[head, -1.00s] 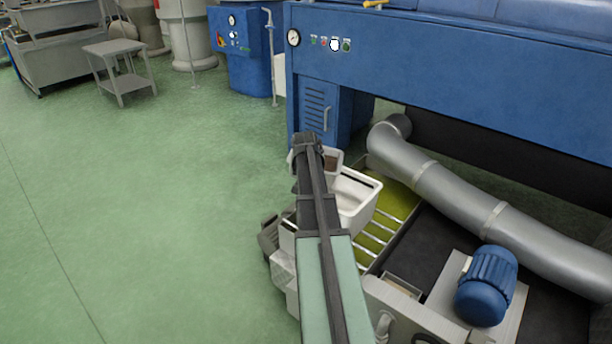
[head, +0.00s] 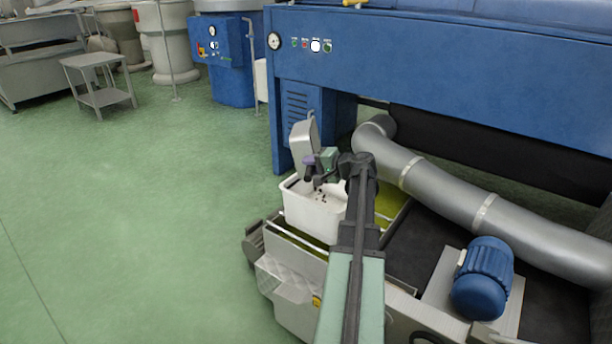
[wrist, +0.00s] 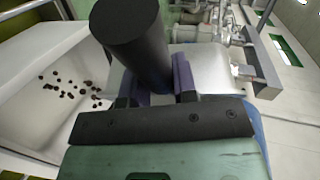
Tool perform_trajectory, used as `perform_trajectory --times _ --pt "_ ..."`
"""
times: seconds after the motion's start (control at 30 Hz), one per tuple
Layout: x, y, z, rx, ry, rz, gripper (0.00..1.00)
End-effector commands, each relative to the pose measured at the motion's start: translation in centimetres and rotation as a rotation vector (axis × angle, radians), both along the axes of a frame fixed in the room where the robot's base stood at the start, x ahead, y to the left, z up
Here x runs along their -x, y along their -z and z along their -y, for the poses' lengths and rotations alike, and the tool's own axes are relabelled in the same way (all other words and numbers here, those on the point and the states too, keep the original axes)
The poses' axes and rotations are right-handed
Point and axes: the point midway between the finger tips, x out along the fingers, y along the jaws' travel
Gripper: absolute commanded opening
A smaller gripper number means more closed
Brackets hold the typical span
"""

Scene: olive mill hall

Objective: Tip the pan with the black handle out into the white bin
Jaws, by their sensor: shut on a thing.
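The pan (head: 303,143) is a grey metal vessel, tipped steeply on its edge above the white bin (head: 312,219). My gripper (head: 318,167) is shut on its black handle, which fills the top middle of the wrist view (wrist: 130,36) between the purple fingers. A grey metal surface, apparently the pan's outside, shows beside the fingers there. Several small dark bits (head: 321,196) show at the bin's mouth; in the wrist view (wrist: 68,88) they are scattered against the white bin. I cannot tell which bits are still falling. The pan's inside is hidden.
The bin stands by a metal machine frame with a green-yellow tray. A grey pipe (head: 440,187) and a blue motor (head: 483,279) lie to the right, with a blue machine (head: 450,75) behind. Open green floor (head: 130,220) lies to the left.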

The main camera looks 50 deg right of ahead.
Motion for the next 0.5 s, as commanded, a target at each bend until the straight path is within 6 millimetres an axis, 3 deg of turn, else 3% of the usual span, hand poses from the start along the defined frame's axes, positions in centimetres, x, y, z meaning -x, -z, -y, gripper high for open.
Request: perform_trajectory --times 0.03,0.5 --pt "0.3 0.9 0.2 -0.019 0.002 0.035 0.0" --pt "2.6 1.5 1.6 -0.222 0.001 0.357 0.0"
